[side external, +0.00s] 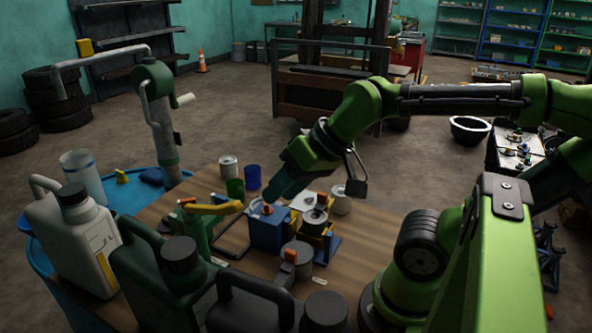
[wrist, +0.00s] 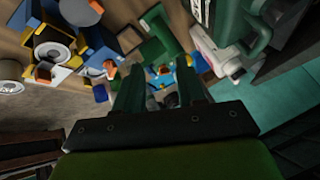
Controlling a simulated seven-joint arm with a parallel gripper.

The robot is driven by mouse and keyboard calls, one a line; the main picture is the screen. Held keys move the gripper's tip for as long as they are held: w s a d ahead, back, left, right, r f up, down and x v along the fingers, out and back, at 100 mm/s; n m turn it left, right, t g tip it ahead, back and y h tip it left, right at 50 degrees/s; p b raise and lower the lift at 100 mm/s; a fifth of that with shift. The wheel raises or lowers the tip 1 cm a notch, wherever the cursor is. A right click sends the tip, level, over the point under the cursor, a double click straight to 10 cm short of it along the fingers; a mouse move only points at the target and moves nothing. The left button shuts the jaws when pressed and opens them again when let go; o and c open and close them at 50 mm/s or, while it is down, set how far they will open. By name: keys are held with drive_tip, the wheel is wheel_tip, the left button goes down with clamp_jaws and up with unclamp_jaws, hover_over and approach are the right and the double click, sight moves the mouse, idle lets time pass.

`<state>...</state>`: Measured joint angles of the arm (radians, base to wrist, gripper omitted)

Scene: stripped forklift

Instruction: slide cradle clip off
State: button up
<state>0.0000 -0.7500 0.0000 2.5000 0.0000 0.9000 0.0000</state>
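I cannot tell for certain which part is the cradle clip. A small orange piece (side external: 267,209) sits on top of a blue box (side external: 267,234) on the wooden table. A blue and yellow cradle (side external: 327,240) stands just right of the box and holds a dark-ringed can; it also shows in the wrist view (wrist: 72,75). My gripper (side external: 270,197) points down close above the blue box in the side view. In the wrist view my gripper (wrist: 158,72) has its two green fingers apart. Small blue and orange parts (wrist: 161,77) show between and beyond them; contact cannot be told.
A yellow-handled green tool (side external: 210,209) stands left of the box. Green and blue cups (side external: 252,176) stand behind. Large jugs (side external: 75,240) and a blue drum (side external: 120,195) with a hand pump crowd the left.

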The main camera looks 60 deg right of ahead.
idle(0.3)
wheel_tip(320, 180, up, 3)
drive_tip(key=n+g+h, duration=0.2)
drive_tip(key=n+g, duration=0.2)
drive_tip(key=g, duration=0.3)
hover_over(322, 194)
wheel_tip(322, 194, down, 16)
drive_tip(key=shift+d+f, duration=0.1)
clamp_jaws()
